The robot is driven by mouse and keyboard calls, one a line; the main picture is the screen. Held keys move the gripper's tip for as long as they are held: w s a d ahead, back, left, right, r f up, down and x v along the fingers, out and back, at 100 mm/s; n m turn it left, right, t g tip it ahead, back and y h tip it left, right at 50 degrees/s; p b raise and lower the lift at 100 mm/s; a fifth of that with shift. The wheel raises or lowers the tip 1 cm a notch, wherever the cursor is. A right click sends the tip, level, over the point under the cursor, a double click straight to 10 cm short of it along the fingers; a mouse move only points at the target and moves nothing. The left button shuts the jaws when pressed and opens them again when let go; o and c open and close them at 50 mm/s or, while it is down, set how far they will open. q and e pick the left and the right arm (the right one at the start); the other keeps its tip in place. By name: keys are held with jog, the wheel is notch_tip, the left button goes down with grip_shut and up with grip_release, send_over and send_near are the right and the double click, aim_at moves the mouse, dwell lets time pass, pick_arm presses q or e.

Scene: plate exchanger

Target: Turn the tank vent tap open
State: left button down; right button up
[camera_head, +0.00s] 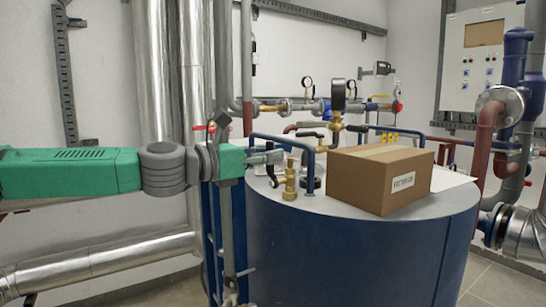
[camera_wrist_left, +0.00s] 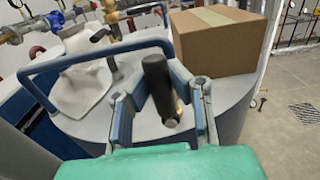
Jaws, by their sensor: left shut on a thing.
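The tank vent tap (camera_head: 290,182) is a small brass valve standing upright on the grey top of the blue tank (camera_head: 340,260). Its black handle (camera_wrist_left: 158,88) stands between the fingers in the left wrist view. My left gripper (camera_head: 272,160) reaches in from the left at the tap, and it also shows in the left wrist view (camera_wrist_left: 163,78). It is shut on the tap handle. The fingers hide part of the handle in the head view, so its exact angle is hard to tell. My right gripper is not in view.
A closed cardboard box (camera_head: 375,185) sits on the tank right of the tap. A blue bent rail (camera_wrist_left: 95,55) rises close beside my left gripper. Pipes with gauges (camera_head: 307,83) run behind the tank, and a control cabinet (camera_head: 480,60) hangs at the back right.

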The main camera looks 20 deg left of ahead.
pick_arm(q)
jog(key=shift+d+f, duration=0.1)
jog(key=shift+f, duration=0.4)
jog(key=c, duration=1.4)
grip_release()
jog(key=shift+s, duration=0.1)
jog(key=shift+a+r, duration=0.25)
jog(key=shift+a, duration=0.15)
jog(key=v, duration=1.1)
jog(key=shift+s+a+f, duration=0.1)
jog(key=shift+s+a, duration=0.15)
jog(key=shift+s, duration=0.05)
jog(key=shift+a, duration=0.15)
